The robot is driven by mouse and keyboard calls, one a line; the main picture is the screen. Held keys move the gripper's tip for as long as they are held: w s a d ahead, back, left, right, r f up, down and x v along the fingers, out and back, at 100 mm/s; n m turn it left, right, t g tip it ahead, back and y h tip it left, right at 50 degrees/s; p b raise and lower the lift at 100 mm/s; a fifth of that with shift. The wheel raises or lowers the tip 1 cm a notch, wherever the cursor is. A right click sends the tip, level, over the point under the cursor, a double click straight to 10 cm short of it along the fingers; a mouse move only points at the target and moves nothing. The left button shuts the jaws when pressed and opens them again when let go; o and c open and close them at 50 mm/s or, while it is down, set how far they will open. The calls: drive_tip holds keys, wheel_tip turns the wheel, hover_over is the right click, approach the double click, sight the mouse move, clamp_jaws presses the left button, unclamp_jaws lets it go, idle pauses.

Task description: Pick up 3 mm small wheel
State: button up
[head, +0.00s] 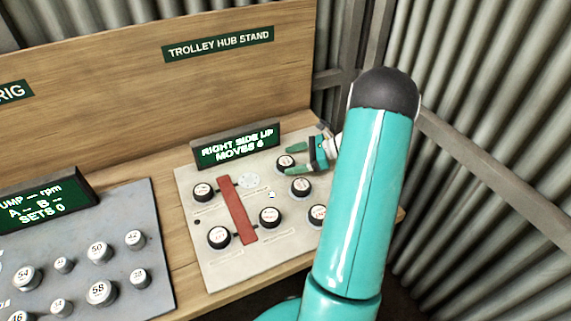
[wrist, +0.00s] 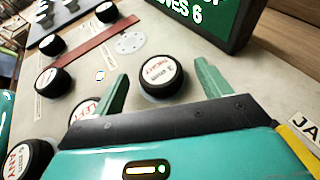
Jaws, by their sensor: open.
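My gripper (wrist: 163,68) is open, with one green fingertip to each side of this wheel. In the head view my gripper (head: 291,161) reaches in from the right at that wheel. The fingers appear apart from the wheel, but their height over the board is hard to tell.
Several similar wheels stand close by, one (head: 301,187) just in front and one (head: 269,217) further forward. A red bar (head: 238,210) and a pale disc (head: 249,181) lie left. The display (head: 237,147), reading "RIGHT SIDE UP MOVES 6", stands behind. Capped weights (head: 102,292) fill a grey board.

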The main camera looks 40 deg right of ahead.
drive_tip(key=x, duration=0.3)
drive_tip(key=c, duration=1.1)
drive_tip(key=shift+r, duration=0.1)
